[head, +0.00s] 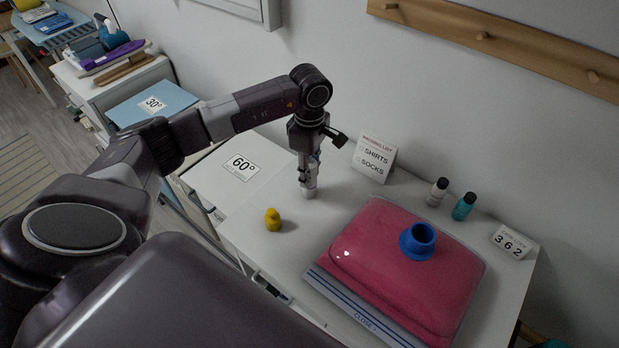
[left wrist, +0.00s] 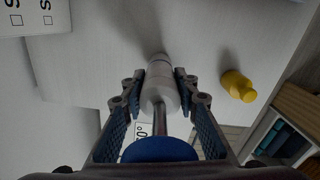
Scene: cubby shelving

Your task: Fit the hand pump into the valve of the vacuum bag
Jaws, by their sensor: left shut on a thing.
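The vacuum bag (head: 400,275) is a puffed red-pink bag lying on the white table, with a "CLOSE" strip along its front edge. Its blue ring-shaped valve (head: 417,241) stands on top, with its opening facing up. My left gripper (head: 309,172) is shut on the hand pump (head: 309,191), left of and behind the bag, apart from the valve. In the left wrist view the white pump (left wrist: 159,92) sits between both finger pads (left wrist: 159,95), with a metal rod and blue handle (left wrist: 160,150) near the camera. My right gripper is not in view.
Two small bottles (head: 437,192) (head: 463,206), a packing list card (head: 374,158) and a "362" card (head: 513,242) stand along the wall side. A "60°" label (head: 242,167) lies at the left.

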